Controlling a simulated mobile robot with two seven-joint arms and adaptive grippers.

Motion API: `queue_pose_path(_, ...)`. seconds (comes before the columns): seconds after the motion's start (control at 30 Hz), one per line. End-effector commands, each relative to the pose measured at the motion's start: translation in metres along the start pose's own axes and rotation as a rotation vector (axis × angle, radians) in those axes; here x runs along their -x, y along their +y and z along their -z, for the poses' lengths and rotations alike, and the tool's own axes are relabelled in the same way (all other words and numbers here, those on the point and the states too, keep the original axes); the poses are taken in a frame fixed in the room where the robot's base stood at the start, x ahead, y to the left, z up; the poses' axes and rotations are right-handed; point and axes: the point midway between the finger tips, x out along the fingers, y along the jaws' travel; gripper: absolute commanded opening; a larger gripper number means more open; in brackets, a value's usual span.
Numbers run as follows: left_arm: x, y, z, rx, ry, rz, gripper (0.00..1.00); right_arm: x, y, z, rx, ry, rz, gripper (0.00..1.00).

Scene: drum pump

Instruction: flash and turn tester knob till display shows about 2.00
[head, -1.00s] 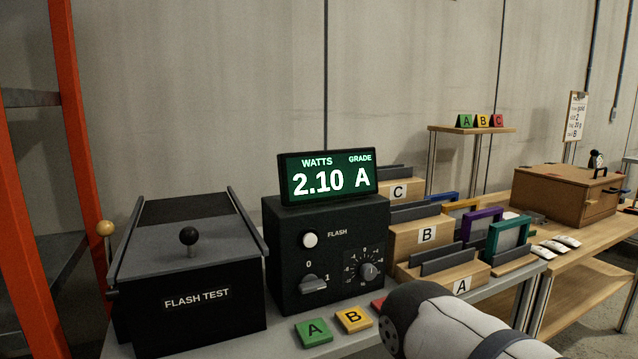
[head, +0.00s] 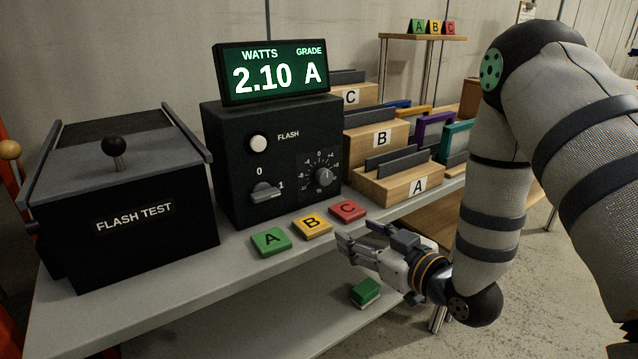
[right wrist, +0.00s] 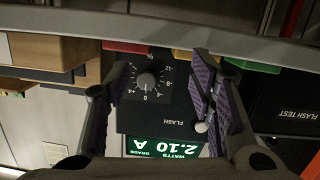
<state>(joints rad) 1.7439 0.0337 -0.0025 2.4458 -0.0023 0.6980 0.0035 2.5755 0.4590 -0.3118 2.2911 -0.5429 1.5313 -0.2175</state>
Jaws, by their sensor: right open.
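The black tester (head: 225,165) stands on the grey bench, and its display (head: 270,72) reads 2.10 A. A white flash button (head: 258,143) is on its upper front. A switch (head: 265,191) marked 0 and 1 sits below, turned toward the 1. The tester knob (head: 323,176), ringed by a numbered scale, is at the lower right of the front. My right gripper (head: 348,243) is open and empty, in front of the bench's edge and below the knob, apart from it. In the right wrist view, upside down, the knob (right wrist: 146,81) shows beyond the spread fingers.
Green A (head: 271,242), yellow B (head: 312,226) and red C (head: 347,211) tiles lie before the tester. The flash test box (head: 130,215) stands left. Wooden racks (head: 395,187) stand right. A green block (head: 366,292) lies on the lower shelf.

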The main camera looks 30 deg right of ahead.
Motion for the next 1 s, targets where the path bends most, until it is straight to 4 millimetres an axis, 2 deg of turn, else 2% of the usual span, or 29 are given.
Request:
queue_pose_path(0.03, -0.006, 0.0, -0.002, 0.0, -0.013, 0.001, 0.0, -0.003, 0.011, 0.018, 0.009, 0.082, -0.016, 0.49)
queue_pose_path(0.1, -0.007, 0.0, -0.002, 0.0, -0.016, 0.001, 0.0, -0.003, 0.019, 0.041, 0.022, 0.164, -0.027, 0.49)
queue_pose_path(0.17, -0.008, 0.0, -0.002, -0.001, -0.017, 0.001, 0.0, -0.007, 0.022, 0.05, 0.027, 0.192, -0.03, 0.49)
queue_pose_path(0.27, -0.009, 0.0, -0.003, -0.001, -0.02, 0.001, 0.0, -0.025, 0.022, 0.055, 0.029, 0.196, -0.029, 0.49)
queue_pose_path(0.5, -0.018, 0.0, -0.005, -0.002, -0.037, 0.002, 0.0, -0.085, 0.023, 0.065, 0.029, 0.191, -0.028, 0.49)
queue_pose_path(0.6, -0.02, -0.001, -0.006, -0.002, -0.042, 0.002, 0.0, -0.104, 0.024, 0.068, 0.027, 0.19, -0.029, 0.49)
queue_pose_path(0.77, -0.022, -0.001, -0.006, -0.002, -0.045, 0.003, 0.0, -0.119, 0.024, 0.072, 0.025, 0.189, -0.029, 0.49)
queue_pose_path(1.0, -0.022, -0.001, -0.006, -0.002, -0.045, 0.003, 0.0, -0.12, 0.024, 0.073, 0.025, 0.189, -0.029, 0.49)
